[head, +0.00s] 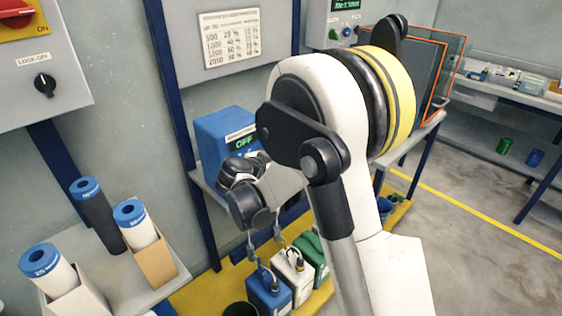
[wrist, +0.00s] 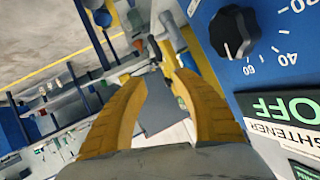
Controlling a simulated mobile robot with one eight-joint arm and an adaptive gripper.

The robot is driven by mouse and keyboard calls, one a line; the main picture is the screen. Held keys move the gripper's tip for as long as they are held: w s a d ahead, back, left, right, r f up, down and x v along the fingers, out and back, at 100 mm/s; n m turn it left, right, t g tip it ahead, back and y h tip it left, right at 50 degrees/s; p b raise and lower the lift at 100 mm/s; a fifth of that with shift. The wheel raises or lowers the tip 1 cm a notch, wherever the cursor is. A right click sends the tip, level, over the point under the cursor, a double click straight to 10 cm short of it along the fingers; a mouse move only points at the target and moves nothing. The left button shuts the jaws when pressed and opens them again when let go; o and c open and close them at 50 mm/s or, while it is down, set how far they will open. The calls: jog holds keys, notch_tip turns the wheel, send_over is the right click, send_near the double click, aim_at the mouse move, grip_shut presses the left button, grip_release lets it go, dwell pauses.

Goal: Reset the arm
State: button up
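My gripper (wrist: 165,73) shows in the wrist view with two yellow fingers. They are apart with a narrow gap between the tips, and nothing is held between them. In the head view my arm reaches forward and bends down at the middle, and its dark wrist is in front of the blue control box (head: 215,138). The fingers cannot be made out there. The blue box fills the right side of the wrist view (wrist: 300,75), close beside the fingers. It has a black dial (wrist: 234,32) and a display reading OFF (wrist: 290,108).
Blue, white and green canisters (head: 268,290) stand on a yellow platform below the wrist. Filter cylinders (head: 97,215) stand on a bench at left. A wall panel with a red switch (head: 16,8) is at upper left. The floor (head: 480,235) at right is clear.

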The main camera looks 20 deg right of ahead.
dwell(0.3)
jog(key=s+a+r+n+g+y, duration=0.1)
jog(key=s+r+n+y, duration=0.15)
jog(key=s, duration=0.45)
jog(key=s+a+r+n+y, duration=0.2)
jog(key=s+r+n, duration=0.2)
jog(key=s, duration=0.3)
jog(key=s+a+n+y, duration=0.2)
jog(key=s+a+n, duration=0.1)
jog(key=s, duration=0.5)
jog(key=s+a+n+y, duration=0.3)
jog(key=s+a+n, duration=0.1)
jog(key=s, duration=0.4)
jog(key=shift+s+a, duration=0.2)
jog(key=shift+s, duration=0.15)
jog(key=shift+f, duration=0.1)
